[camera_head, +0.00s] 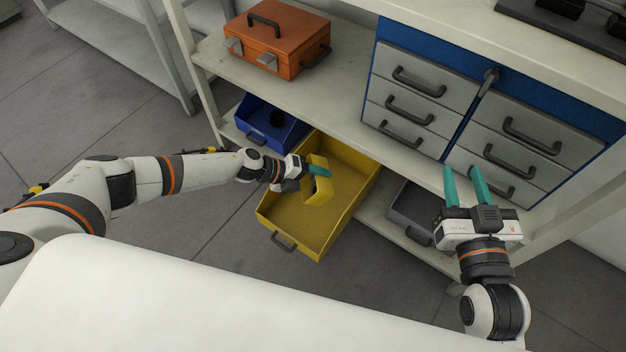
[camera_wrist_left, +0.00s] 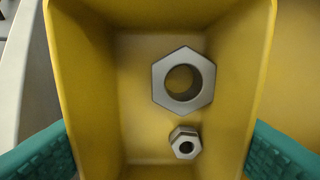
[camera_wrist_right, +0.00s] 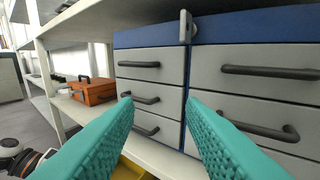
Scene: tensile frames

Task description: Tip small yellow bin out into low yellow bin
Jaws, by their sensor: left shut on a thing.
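The small yellow bin (camera_head: 319,189) is above the low yellow bin (camera_head: 283,210), a wide open box with a dark front handle on the lower shelf. My left gripper (camera_head: 318,170) is shut on the small bin, with teal fingers on its two sides. In the left wrist view the small bin (camera_wrist_left: 85,95) holds a large grey hex nut (camera_wrist_left: 203,68) and a smaller nut (camera_wrist_left: 185,143). The low bin's visible floor looks empty; part is hidden behind the small bin. My right gripper (camera_head: 464,184) is open and empty in front of the grey drawers.
A blue bin (camera_head: 262,132) stands left of the low bin and a grey bin (camera_head: 409,209) right of it. An orange toolbox (camera_head: 276,38) sits on the shelf above. A blue cabinet with grey drawers (camera_head: 411,82) stands at the right. Open floor lies in front.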

